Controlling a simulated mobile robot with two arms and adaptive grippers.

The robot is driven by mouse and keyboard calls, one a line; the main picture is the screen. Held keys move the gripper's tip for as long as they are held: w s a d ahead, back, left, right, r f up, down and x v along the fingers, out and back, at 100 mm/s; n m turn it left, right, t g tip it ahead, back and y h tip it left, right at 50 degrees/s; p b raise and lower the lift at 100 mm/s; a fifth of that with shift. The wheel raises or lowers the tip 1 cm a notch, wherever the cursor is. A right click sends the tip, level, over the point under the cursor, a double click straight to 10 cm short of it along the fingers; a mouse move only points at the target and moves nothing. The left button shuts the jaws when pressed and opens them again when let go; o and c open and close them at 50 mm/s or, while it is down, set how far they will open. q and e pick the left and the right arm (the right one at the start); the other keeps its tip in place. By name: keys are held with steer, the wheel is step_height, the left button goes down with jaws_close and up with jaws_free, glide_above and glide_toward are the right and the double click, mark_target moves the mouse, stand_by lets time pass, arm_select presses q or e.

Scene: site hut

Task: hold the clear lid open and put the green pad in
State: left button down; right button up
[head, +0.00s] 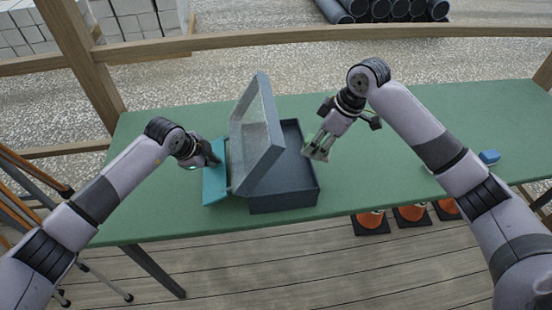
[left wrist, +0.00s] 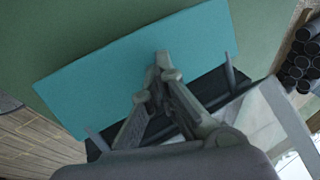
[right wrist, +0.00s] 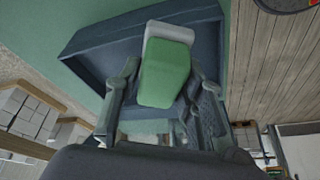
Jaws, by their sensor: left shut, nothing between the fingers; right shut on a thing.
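The dark grey box (head: 290,192) stands on the green table, its clear lid (head: 256,138) tilted up and leaning left. My left gripper (head: 214,160) is left of the raised lid, over a teal panel (head: 214,188). In the left wrist view its fingers (left wrist: 162,62) are together and empty in front of the teal panel (left wrist: 140,65). I cannot tell whether they touch the lid. My right gripper (head: 314,154) is at the box's right side, above the table. In the right wrist view it is shut on the green pad (right wrist: 165,75), which has a pale grey end, with the box (right wrist: 95,45) behind.
A small blue object (head: 489,156) lies on the table (head: 400,180) at the right. Orange cones (head: 370,220) stand below the front edge. A wooden rail (head: 300,36) runs behind the table. The table between the box and the blue object is mostly clear.

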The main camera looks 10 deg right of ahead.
steer(key=w+a, duration=0.1)
steer(key=a, duration=0.1)
steer(key=w+a+f, duration=0.1)
steer(key=a, duration=0.1)
steer(key=w+a+f, duration=0.1)
steer(key=a, duration=0.2)
steer(key=shift+w+a+f, duration=0.1)
steer(key=shift+w+f, duration=0.1)
steer(key=shift+w, duration=0.1)
steer(key=shift+f, duration=2.65)
steer(key=o, duration=1.2)
steer(key=shift+c, duration=0.2)
steer(key=shift+r, duration=0.1)
